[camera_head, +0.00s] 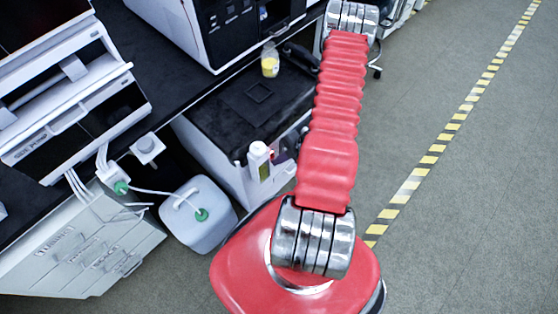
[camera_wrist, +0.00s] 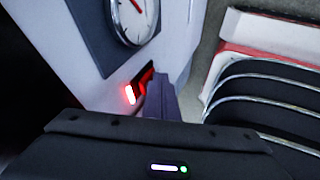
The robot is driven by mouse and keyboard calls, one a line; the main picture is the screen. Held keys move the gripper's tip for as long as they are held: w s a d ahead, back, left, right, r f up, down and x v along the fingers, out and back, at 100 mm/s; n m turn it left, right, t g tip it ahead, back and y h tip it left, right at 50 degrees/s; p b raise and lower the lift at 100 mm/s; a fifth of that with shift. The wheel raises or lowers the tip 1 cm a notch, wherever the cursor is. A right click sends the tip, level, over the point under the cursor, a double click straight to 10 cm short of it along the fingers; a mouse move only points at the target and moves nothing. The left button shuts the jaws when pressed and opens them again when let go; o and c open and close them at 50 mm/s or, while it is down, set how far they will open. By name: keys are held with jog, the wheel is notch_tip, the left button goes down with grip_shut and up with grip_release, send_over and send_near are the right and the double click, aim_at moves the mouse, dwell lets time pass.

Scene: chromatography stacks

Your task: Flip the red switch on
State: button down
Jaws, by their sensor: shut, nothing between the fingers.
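The red switch (camera_wrist: 130,94) sits on a white panel in the wrist view, just below a round gauge. Its left part glows bright red and white; its right part is dark with a red edge. My gripper (camera_wrist: 158,84) is shut and empty, its dark fingers seen as one narrow block. The fingertips lie right beside the switch and cover part of its right side in the picture. I cannot tell whether they touch it. In the head view I cannot make out the switch, and my gripper is not clearly visible there.
The gauge (camera_wrist: 134,16) with a red needle is above the switch. In the head view, a black-topped white unit (camera_head: 225,125) stands left of my red arm, with a yellow-filled bottle (camera_head: 270,60) behind. A white canister (camera_head: 198,220) stands on the floor. Floor at right is clear.

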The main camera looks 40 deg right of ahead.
jog(key=shift+r, duration=0.15)
jog(key=shift+r, duration=0.7)
jog(key=s+d+r, duration=0.4)
jog(key=s+r, duration=0.4)
jog(key=shift+s+r, duration=0.2)
jog(key=shift+r, duration=0.05)
dwell(0.4)
